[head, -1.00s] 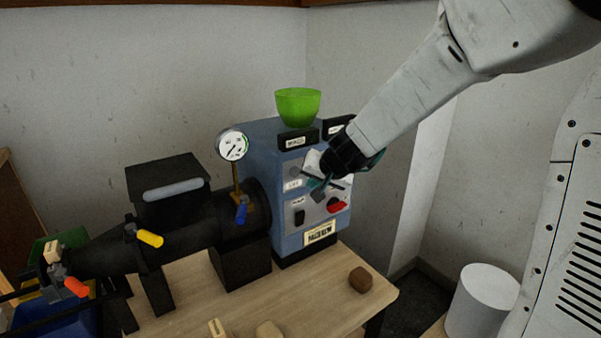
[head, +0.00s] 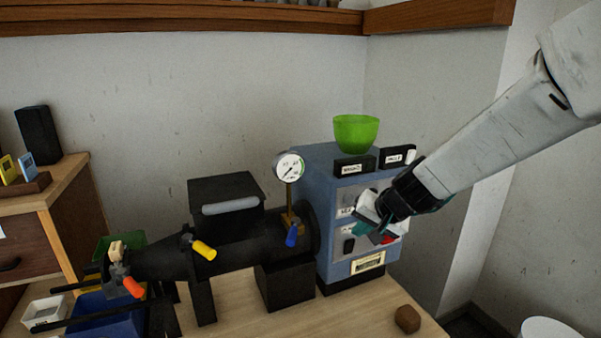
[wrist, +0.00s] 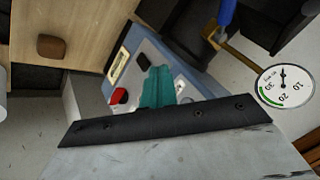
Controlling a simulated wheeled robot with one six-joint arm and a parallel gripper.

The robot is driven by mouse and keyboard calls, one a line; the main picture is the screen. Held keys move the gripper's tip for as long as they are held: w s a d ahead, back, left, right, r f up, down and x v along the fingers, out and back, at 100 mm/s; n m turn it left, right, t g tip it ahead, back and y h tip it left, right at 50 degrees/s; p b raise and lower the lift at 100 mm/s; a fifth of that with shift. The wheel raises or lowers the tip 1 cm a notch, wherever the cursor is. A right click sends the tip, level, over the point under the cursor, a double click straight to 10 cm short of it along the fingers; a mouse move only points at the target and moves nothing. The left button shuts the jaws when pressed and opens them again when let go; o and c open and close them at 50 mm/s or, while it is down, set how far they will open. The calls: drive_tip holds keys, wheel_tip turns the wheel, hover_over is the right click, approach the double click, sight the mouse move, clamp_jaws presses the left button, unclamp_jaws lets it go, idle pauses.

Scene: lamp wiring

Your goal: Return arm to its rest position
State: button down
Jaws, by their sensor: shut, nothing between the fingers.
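My gripper (head: 370,229) is in front of the blue machine's control panel at the right of the head view, at the end of my white arm. Its fingers are shut with nothing held; the teal fingers also show in the wrist view (wrist: 158,88). The blue machine (head: 345,265) stands on the wooden table, and my gripper hides part of its panel. I cannot tell whether the fingers touch the panel. A red knob (wrist: 119,96) on the panel shows beside the fingers.
A green bowl (head: 356,132) sits on top of the machine. A pressure gauge (head: 289,167) and a black barrel with coloured levers extend left. A brown block (head: 407,319) lies on the table (head: 290,322) near its right end. A wooden shelf (head: 180,20) runs along the wall above.

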drive_tip(key=s+r+n+g, duration=0.3)
drive_tip(key=s+g, duration=0.2)
drive_tip(key=s, duration=1.2)
drive_tip(key=s+d+r+h, duration=0.1)
drive_tip(key=s+d+r, duration=0.1)
drive_tip(key=s, duration=0.5)
drive_tip(key=s+d+r+n+h, duration=0.1)
drive_tip(key=s+d+r+h, duration=0.1)
drive_tip(key=s+d, duration=0.3)
drive_tip(key=s, duration=0.3)
drive_tip(key=shift+s+r+h, duration=0.25)
drive_tip(key=shift+r+h, duration=0.05)
